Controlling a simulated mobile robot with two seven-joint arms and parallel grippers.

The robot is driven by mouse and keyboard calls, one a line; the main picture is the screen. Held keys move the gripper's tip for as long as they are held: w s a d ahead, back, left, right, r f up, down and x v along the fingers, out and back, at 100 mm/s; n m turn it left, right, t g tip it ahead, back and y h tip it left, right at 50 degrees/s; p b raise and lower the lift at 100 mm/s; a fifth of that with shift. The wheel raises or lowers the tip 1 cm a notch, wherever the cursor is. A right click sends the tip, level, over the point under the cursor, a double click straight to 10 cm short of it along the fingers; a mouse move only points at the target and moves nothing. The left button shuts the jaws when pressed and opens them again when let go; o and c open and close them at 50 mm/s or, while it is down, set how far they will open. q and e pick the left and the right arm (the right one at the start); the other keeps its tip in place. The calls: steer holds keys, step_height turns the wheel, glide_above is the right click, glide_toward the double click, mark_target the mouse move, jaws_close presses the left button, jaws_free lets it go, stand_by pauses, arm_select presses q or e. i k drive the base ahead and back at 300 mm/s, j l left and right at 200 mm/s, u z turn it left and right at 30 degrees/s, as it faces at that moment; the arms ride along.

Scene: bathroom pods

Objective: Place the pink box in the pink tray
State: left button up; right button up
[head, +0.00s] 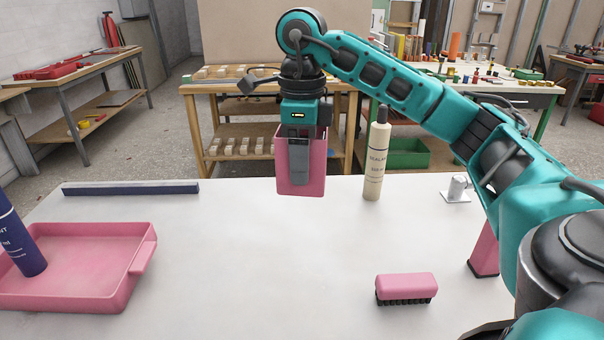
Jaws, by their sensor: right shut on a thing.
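The pink box (317,172) hangs upright in the air over the far middle of the white table. My right gripper (299,160) points down and is shut on it, with one grey finger flat against its near face. The pink tray (95,229) lies at the left of the table, to the left of and nearer than the box. A dark blue bottle (20,238) leans in the tray. The tray's left side is cut off by the picture edge. My left gripper is not in view.
A beige sealant bottle (376,160) stands right of the box. A pink brush (406,287) lies at front right, and a pink object (485,254) is partly hidden by my arm. A dark blue bar (130,188) lies behind the tray. The table's middle (260,260) is clear.

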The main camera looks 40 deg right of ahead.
mark_target(101, 270)
steer(key=i+j+u, duration=0.5)
steer(key=j+u, duration=0.25)
steer(key=l, duration=0.1)
